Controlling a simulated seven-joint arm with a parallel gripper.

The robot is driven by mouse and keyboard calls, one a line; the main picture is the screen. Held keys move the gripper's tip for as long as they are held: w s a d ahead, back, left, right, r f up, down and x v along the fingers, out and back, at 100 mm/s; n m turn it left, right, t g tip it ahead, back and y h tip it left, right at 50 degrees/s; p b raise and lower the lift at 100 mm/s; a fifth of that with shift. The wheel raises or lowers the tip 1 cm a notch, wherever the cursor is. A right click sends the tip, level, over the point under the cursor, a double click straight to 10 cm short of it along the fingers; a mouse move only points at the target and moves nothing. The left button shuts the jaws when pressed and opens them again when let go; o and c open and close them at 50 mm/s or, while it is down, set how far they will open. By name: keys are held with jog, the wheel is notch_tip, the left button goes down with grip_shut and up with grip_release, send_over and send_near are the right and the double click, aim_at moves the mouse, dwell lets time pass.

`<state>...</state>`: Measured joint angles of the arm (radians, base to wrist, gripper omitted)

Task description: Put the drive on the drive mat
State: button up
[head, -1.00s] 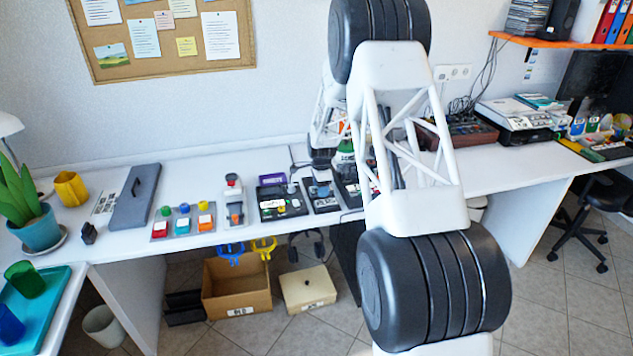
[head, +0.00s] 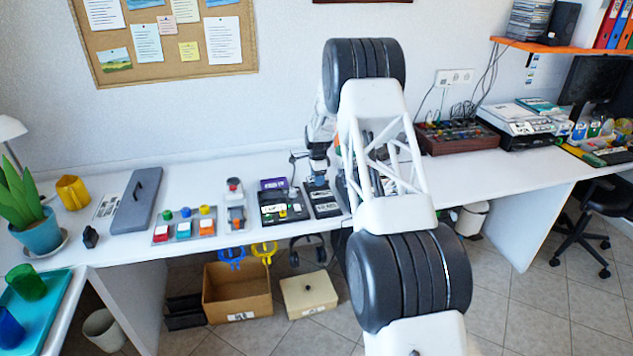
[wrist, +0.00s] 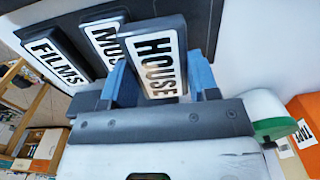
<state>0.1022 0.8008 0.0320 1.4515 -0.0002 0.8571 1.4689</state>
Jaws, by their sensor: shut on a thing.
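My gripper (wrist: 160,80) has blue fingers shut on a dark drive labelled HOUSE (wrist: 158,62) in the wrist view. Beyond it, the dark mat (wrist: 203,22) bears a drive labelled FILMS (wrist: 55,55) and another drive (wrist: 103,42) whose label reads MUS, the rest hidden behind the held drive. The held drive is close to these two; I cannot tell whether it touches the mat. In the head view my gripper (head: 318,180) is over the dark mat (head: 336,212) with white-labelled items, and the held drive is too small to make out.
A black board (head: 287,216) with knobs and a purple box (head: 272,184) stand left of my gripper. A grey tray (head: 163,238) with coloured blocks is further left. A white-and-green object (wrist: 268,115) is close beside my gripper. My arm hides the bench to its right.

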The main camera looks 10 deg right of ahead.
jog(key=shift+w+d+f, duration=0.15)
jog(key=shift+w, duration=1.35)
jog(key=shift+f, duration=1.75)
jog(key=shift+f, duration=0.15)
jog(key=o, duration=1)
notch_tip(320, 180, up, 12)
